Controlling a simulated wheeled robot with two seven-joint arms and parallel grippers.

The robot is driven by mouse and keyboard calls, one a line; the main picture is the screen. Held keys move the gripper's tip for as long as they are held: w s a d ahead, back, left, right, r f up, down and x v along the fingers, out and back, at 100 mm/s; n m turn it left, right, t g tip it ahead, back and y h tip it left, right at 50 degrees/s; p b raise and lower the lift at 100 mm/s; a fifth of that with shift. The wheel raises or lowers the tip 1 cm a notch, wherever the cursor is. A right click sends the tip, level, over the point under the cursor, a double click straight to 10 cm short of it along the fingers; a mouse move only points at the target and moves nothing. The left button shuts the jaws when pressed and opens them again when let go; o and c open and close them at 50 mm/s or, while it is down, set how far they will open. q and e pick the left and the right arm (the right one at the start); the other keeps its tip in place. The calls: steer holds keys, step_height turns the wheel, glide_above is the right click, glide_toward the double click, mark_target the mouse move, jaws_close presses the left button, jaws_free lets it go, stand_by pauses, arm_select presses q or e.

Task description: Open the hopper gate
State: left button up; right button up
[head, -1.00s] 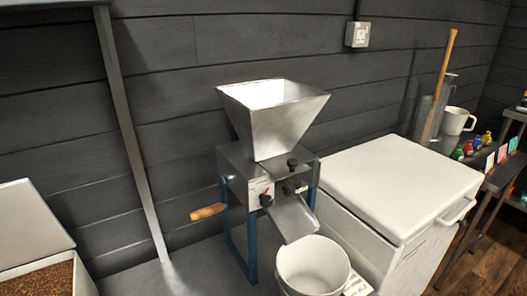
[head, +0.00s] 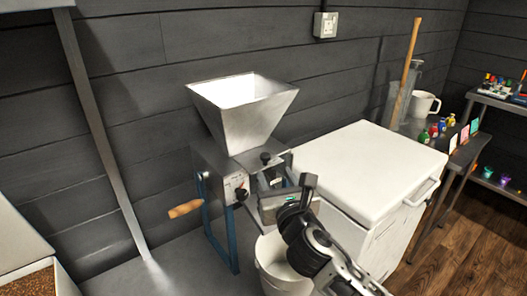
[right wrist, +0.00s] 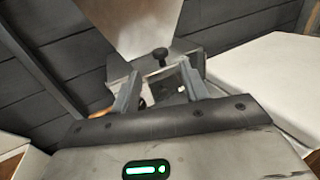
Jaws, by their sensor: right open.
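The grain mill has a silver funnel hopper (head: 243,112) on a grey metal body with blue legs. A black knob (head: 266,158) stands on the body below the hopper; it also shows in the right wrist view (right wrist: 160,55). I cannot tell for sure which part is the gate. A dark knob sits on a white switch plate (head: 235,187) on the front. My right gripper (head: 288,184) is open at the mill's front right, partly hiding the front and chute. In the right wrist view its fingers (right wrist: 160,88) frame the mill's front, with nothing visibly held. My left gripper is out of view.
A white bucket (head: 268,272) stands under the mill, partly behind my right arm. A white lidded chest (head: 370,165) stands close on the right. A wooden crank handle (head: 185,208) sticks out left. A grain bin (head: 18,245) is at far left.

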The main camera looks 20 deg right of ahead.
glide_toward(252, 151)
steer(key=w+r, duration=0.1)
steer(key=w+d, duration=0.1)
steer(key=w, duration=0.1)
steer(key=w+d+r, duration=0.1)
steer(key=shift+w+d+r, duration=0.1)
steer(key=shift+w+r, duration=0.2)
